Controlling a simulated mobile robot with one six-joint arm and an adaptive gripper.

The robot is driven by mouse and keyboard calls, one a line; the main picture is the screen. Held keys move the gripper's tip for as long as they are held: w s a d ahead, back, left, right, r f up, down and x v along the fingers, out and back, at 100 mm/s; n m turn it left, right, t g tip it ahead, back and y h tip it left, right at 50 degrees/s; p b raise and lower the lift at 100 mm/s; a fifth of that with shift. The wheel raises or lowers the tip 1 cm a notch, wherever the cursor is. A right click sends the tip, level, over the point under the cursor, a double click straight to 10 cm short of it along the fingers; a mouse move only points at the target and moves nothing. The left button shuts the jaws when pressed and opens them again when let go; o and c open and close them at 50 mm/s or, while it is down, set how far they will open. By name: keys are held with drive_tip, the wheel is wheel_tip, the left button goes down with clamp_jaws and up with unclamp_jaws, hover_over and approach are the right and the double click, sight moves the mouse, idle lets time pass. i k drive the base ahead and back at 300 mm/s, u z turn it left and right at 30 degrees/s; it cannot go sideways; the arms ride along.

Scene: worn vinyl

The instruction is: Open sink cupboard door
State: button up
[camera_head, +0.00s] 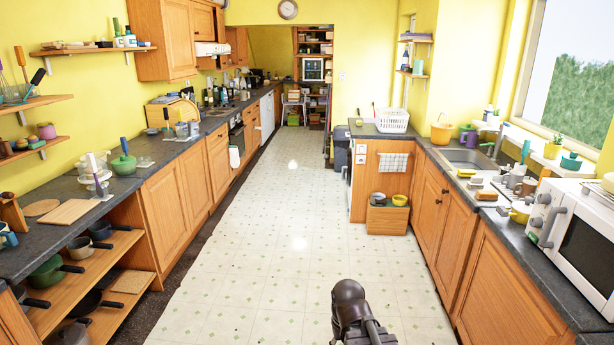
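The sink (466,157) is set in the dark worktop on the right side. Below it is the wooden sink cupboard, with a farther door (428,212) and a nearer door (455,243). Both doors look shut, flush with the cupboard front. Small dark knobs show near their upper edges. A dark, rounded part of my arm rises at the bottom centre, over the floor and well apart from the cupboard. My gripper's fingers do not show.
The pale tiled floor (265,240) is clear between the counter rows. A small wooden box (388,222) stands on the floor by the end cabinet, left of the sink cupboard. A microwave (575,235) sits on the right worktop. Open shelves with pans (75,266) line the left.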

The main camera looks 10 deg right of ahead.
sight(430, 206)
drive_tip(key=u, duration=0.1)
drive_tip(key=i, duration=1.55)
drive_tip(key=z, duration=0.35)
drive_tip(key=i, duration=0.8)
drive_tip(key=z, duration=0.8)
drive_tip(key=i, duration=1.15)
drive_tip(key=z, duration=0.55)
